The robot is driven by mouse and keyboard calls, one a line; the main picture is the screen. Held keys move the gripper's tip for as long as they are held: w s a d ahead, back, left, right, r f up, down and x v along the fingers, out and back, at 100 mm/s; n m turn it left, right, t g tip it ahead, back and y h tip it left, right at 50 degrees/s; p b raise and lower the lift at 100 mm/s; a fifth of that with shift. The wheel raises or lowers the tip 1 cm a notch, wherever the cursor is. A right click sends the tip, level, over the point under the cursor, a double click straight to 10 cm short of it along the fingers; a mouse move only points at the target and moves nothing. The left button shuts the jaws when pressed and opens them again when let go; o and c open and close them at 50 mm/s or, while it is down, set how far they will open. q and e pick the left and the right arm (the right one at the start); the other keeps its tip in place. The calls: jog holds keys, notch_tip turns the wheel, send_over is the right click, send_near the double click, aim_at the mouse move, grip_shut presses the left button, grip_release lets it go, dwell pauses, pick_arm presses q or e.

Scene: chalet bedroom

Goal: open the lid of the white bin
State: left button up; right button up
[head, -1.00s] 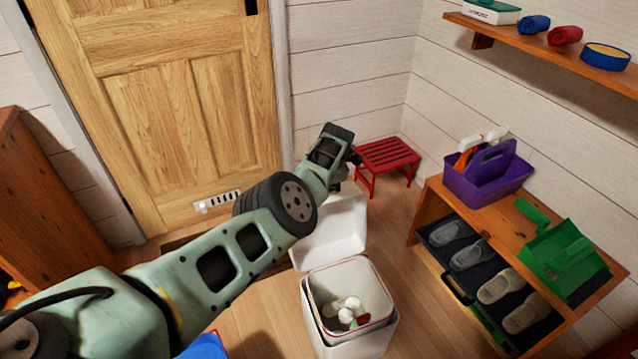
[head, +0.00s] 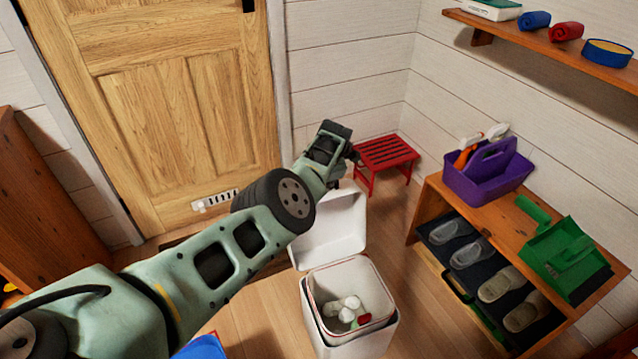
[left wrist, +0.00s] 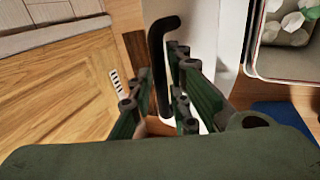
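The white bin (head: 343,340) stands on the wood floor in the head view, with crumpled white items and a red one inside. Its white lid (head: 335,232) is raised at the back and leaves the mouth uncovered. My left gripper is above and behind the lid, its fingertips hidden by the wrist in the head view. In the left wrist view its green fingers (left wrist: 162,105) are apart, with a dark bent bar (left wrist: 158,65) between them; I cannot tell whether they touch it. A corner of the bin (left wrist: 262,75) shows at upper right. My right gripper is not in view.
A red stool (head: 387,153) stands behind the bin by the wall. A wooden shoe rack (head: 432,200) with slippers, a purple caddy (head: 487,180) and a green dustpan (head: 558,258) is at right. A wooden door (head: 180,100) is behind my arm.

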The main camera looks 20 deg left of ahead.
pick_arm(q)
jog(key=shift+s, duration=0.1)
jog(key=shift+d+r, duration=0.15)
jog(key=shift+r, duration=0.45)
jog(key=shift+v, duration=3.15)
jog(key=shift+f, duration=0.1)
